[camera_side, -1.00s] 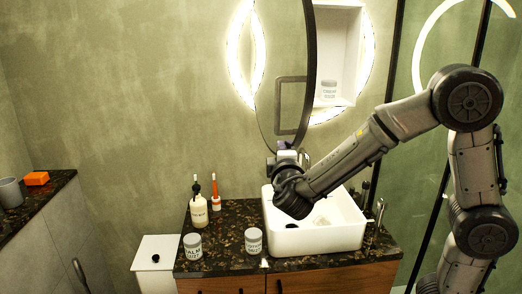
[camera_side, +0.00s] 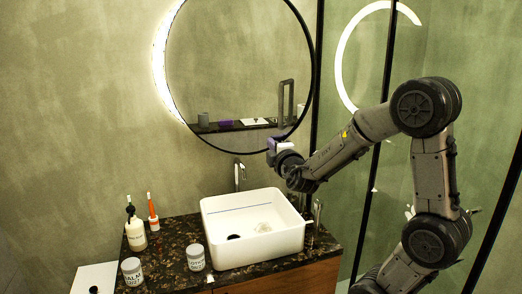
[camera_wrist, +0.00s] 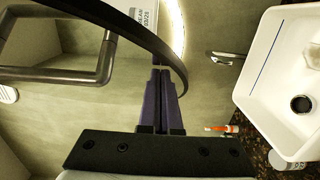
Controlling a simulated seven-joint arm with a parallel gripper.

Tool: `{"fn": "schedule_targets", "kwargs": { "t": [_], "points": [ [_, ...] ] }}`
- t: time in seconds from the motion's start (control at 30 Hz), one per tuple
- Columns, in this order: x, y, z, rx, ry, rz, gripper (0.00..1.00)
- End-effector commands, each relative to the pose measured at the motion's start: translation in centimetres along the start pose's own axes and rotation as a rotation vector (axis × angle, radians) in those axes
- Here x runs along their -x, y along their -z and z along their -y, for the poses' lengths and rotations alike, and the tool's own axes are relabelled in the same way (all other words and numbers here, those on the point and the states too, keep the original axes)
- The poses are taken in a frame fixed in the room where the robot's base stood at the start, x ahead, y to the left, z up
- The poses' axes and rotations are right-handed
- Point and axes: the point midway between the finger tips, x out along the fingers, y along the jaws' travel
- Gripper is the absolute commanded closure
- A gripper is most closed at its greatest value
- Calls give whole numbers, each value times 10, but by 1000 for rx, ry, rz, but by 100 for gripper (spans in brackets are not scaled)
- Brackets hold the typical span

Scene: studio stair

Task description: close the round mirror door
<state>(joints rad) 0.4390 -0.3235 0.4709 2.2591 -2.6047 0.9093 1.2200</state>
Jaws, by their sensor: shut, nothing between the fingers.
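The round mirror door (camera_side: 225,65) has a black rim and faces the side camera, with a grey rectangular handle (camera_side: 281,103) at its lower right. In the wrist view its dark curved rim (camera_wrist: 120,24) and the handle (camera_wrist: 50,75) cross the upper left. A labelled white jar (camera_wrist: 145,15) and the lit ring show beyond the rim, so the door stands ajar. My gripper (camera_side: 271,150) is at the lower right of the mirror, below the handle. Its purple fingers (camera_wrist: 160,76) are shut and empty, tips close to the rim; I cannot tell whether they touch.
A glass partition (camera_side: 350,160) is at the right.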

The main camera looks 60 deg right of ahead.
Motion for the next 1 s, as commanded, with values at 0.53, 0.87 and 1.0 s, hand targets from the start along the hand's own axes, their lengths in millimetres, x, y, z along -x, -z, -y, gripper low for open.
{"fn": "schedule_targets", "kwargs": {
  "t": [0.53,0.87,1.0],
  "points": [
    [-9,-10,0,-1,-1,-1,100],
    [7,5,0,-2,0,-7,100],
    [21,16,0,-2,-1,-7,100]
  ]
}}
